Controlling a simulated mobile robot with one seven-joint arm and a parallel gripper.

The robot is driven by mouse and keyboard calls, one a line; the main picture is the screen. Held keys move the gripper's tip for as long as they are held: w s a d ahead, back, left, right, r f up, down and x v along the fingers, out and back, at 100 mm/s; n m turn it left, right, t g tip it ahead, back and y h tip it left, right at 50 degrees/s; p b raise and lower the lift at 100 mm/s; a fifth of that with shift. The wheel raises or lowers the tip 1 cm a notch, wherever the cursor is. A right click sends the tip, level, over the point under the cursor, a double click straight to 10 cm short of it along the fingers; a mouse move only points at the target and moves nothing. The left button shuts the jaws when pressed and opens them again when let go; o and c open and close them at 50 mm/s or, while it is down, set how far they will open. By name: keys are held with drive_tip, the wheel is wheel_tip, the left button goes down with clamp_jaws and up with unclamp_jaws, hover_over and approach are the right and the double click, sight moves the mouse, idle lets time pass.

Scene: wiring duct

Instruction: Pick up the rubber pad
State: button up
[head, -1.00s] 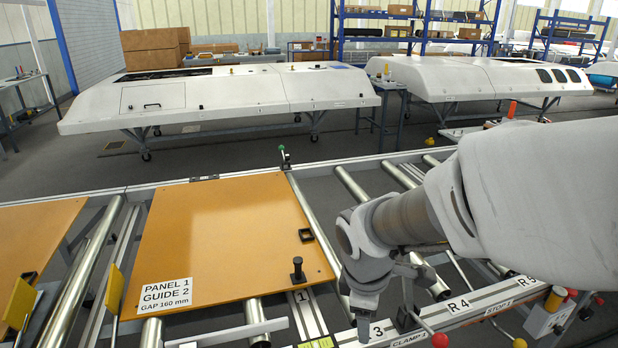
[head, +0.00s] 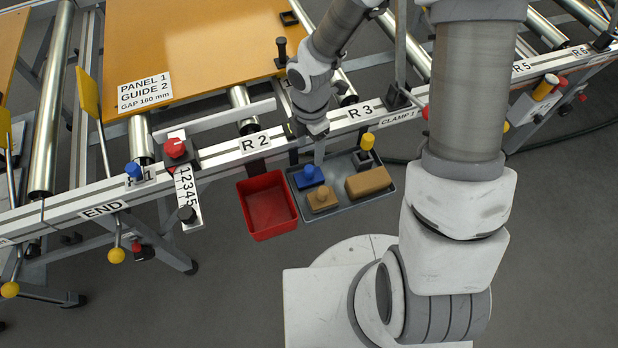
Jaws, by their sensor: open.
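A grey tray (head: 340,197) below the rail holds a blue piece (head: 309,175), a small tan block (head: 322,199), a larger tan block (head: 368,182) and a dark piece with a yellow top (head: 366,146). I cannot tell for sure which of these is the rubber pad. My gripper (head: 319,158) points down over the back left part of the tray, close to the blue piece. Its fingers are small and partly merge with the scene behind. Nothing shows held in it.
An empty red bin (head: 268,205) stands just left of the tray. The rail (head: 215,158) with its labels runs behind both. An orange panel (head: 190,50) lies on rollers, with a black post (head: 281,55) near its edge. A red knob (head: 176,148) stands on the rail at left.

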sight(309, 167)
wheel_tip(309, 167, down, 5)
drive_tip(key=shift+r+b, duration=0.15)
drive_tip(key=shift+b, duration=0.5)
wheel_tip(309, 167, down, 5)
drive_tip(key=shift+s+a+f+b, duration=0.1)
drive_tip(key=shift+s+b, duration=0.05)
drive_tip(key=shift+b, duration=1.1)
clamp_jaws()
